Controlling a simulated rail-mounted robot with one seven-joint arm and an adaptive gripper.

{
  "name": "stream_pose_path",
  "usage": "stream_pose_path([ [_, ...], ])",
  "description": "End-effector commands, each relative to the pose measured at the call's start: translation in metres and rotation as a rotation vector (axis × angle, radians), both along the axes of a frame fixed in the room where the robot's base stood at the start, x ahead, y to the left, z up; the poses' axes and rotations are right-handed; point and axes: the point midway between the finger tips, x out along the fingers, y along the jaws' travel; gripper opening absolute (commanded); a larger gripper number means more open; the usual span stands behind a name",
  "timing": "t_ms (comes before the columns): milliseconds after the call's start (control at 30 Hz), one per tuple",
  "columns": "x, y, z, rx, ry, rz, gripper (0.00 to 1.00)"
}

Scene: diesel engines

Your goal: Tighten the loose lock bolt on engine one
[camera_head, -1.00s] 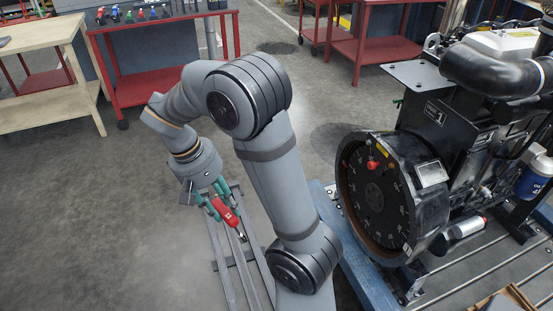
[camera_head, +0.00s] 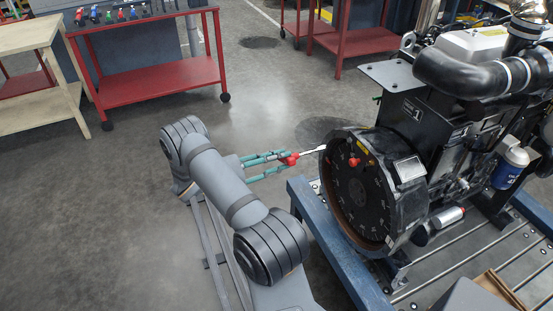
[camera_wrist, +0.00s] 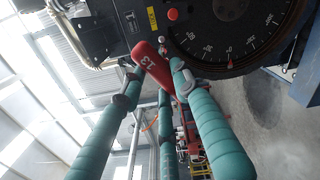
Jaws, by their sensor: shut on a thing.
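Engine one (camera_head: 408,112), a dark block with a "1" plate, stands at right. Its round black dial face (camera_head: 368,200) has white marks and a red knob (camera_head: 354,162) near the top. The knob also shows in the wrist view (camera_wrist: 173,14). My gripper (camera_head: 284,160), with teal fingers, is shut on a red-handled tool (camera_head: 291,159) with a bright shaft. The handle, marked 13, shows between the fingers in the wrist view (camera_wrist: 150,62). The tool's tip is at the dial housing's left rim; I cannot tell whether it touches. I cannot pick out the loose lock bolt.
A blue beam (camera_head: 335,250) of the engine stand runs below the dial. A red cart (camera_head: 150,82) with small tools stands at back left, beside a wooden table (camera_head: 38,75). A white-and-blue canister (camera_head: 512,165) is at the engine's right. The floor at left is clear.

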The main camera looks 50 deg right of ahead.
Motion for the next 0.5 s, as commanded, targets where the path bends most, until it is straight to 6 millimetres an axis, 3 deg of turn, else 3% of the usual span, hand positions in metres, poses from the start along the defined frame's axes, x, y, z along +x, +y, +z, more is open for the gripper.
stream_pose_path([
  [500,-0.017,-0.037,0.0,0.002,0.0,-0.002,0.0],
])
